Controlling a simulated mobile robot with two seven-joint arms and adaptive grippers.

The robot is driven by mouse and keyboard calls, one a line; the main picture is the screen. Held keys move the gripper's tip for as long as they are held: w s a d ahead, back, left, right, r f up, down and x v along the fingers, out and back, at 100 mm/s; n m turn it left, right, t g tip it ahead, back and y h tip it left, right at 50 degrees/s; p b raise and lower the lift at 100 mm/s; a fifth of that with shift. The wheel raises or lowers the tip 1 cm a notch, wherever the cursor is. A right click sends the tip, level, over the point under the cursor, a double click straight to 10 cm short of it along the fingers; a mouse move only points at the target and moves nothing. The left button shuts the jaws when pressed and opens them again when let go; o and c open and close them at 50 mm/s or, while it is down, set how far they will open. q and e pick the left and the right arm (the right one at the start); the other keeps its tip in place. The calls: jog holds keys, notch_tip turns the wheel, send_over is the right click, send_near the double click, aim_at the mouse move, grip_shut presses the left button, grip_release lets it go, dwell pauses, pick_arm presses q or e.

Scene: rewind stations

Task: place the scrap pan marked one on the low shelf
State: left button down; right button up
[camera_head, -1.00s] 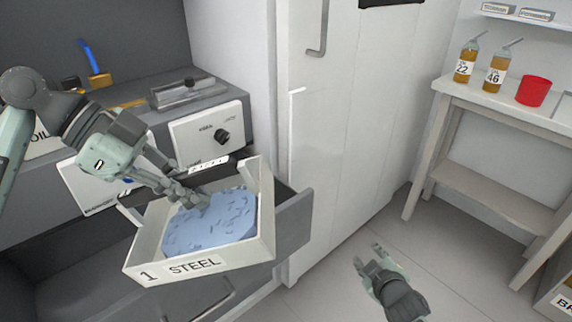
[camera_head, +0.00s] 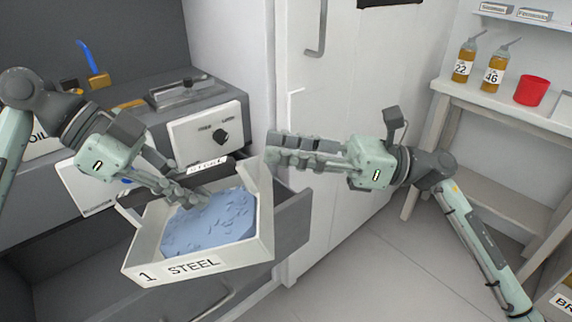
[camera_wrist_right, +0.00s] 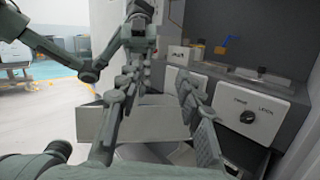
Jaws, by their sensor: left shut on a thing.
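The scrap pan (camera_head: 196,268) is a white tray labelled "1 STEEL" with blue-grey chips inside. It sits tilted in the head view at the open grey drawer; whether it rests on the drawer is unclear. My left gripper (camera_head: 198,198) is shut on the pan, its fingertips partly hidden at the far left wall and chips. My right gripper (camera_head: 272,152) is open, its fingers pointing left just above the pan's right rear corner. In the right wrist view its fingers (camera_wrist_right: 157,90) are spread, with the pan (camera_wrist_right: 90,122) beyond. The low shelf (camera_head: 515,200) is under the right-hand table.
The open drawer (camera_head: 293,222) juts out below the pan. A white cabinet (camera_head: 345,90) stands between the machine bench and the table. Bottles (camera_head: 465,60) and a red cup (camera_head: 531,91) stand on the tabletop. The floor (camera_head: 360,275) in front is clear.

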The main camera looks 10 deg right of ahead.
jog(key=s+f+n+g+h, duration=0.1)
jog(key=s+n+g, duration=0.1)
jog(key=n, duration=0.1)
send_near(179, 175)
jog(key=shift+n+g+h, duration=0.3)
jog(key=a, duration=0.4)
jog(key=w+a, duration=0.1)
jog(key=a, duration=0.2)
jog(key=shift+r, duration=0.3)
jog(key=shift+c, duration=0.5)
grip_shut()
jog(key=shift+o, duration=0.5)
grip_release()
